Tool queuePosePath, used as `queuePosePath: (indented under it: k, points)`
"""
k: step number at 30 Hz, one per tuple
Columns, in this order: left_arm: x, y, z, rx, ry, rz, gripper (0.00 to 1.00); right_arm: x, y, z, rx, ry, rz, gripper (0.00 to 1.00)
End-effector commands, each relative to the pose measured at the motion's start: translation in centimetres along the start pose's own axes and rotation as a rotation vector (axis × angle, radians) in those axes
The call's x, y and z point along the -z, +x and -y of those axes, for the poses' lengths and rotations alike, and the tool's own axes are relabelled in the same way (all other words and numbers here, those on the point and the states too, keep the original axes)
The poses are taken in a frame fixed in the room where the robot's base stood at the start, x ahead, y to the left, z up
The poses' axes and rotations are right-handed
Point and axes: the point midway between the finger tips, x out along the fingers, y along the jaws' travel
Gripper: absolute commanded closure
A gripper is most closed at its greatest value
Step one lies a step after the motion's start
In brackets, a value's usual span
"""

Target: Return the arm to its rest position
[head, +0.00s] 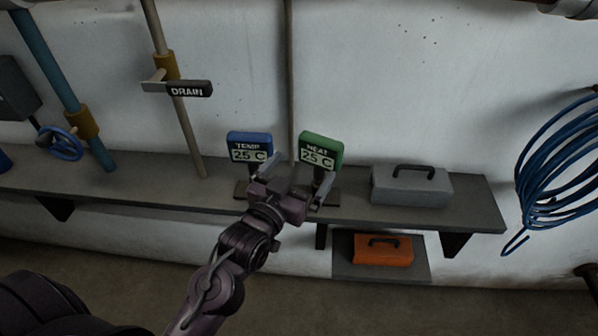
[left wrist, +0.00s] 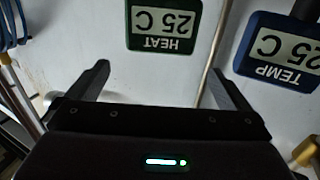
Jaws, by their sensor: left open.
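My left gripper (head: 295,180) is open and empty. In the head view its arm comes up from the bottom, and the gripper is in front of the shelf, between and overlapping the lower parts of two meters. The blue TEMP meter (head: 250,140) reads 25 C, and the green HEAT meter (head: 321,147) reads 25 C. In the left wrist view the fingers (left wrist: 155,85) are spread apart with nothing between them. The green meter (left wrist: 163,24) and blue meter (left wrist: 280,50) show there upside down, beyond the fingers. My right gripper is not in view.
A grey shelf (head: 470,212) runs along the wall with a grey toolbox (head: 411,188) at right. An orange toolbox (head: 383,250) sits lower. A DRAIN lever (head: 190,89), blue valve wheel (head: 62,144) and pipes are at left. A blue hose coil (head: 555,155) hangs at right.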

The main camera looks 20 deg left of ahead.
Motion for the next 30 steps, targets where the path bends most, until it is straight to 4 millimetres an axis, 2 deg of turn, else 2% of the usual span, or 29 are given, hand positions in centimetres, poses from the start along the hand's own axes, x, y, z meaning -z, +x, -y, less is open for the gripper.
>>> queuePosePath:
  k: [13, 17, 20, 24, 30]
  points:
    - [-0.1, 0.0, 0.0, 0.000, 0.001, 0.010, 0.00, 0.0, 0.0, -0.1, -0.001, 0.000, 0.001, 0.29]
    - [-1.8, -0.5, -0.1, -0.003, 0.004, 0.119, 0.00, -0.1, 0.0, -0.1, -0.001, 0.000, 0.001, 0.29]
    - [-4.5, -1.9, -0.2, -0.008, 0.011, 0.303, 0.00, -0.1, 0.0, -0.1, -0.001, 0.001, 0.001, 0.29]
    - [-8.5, -5.5, -0.3, -0.015, 0.026, 0.608, 0.00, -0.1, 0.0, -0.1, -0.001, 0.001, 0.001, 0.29]
    - [-11.5, -10.4, -0.3, -0.021, 0.043, 0.911, 0.00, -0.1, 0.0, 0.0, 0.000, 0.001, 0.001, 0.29]
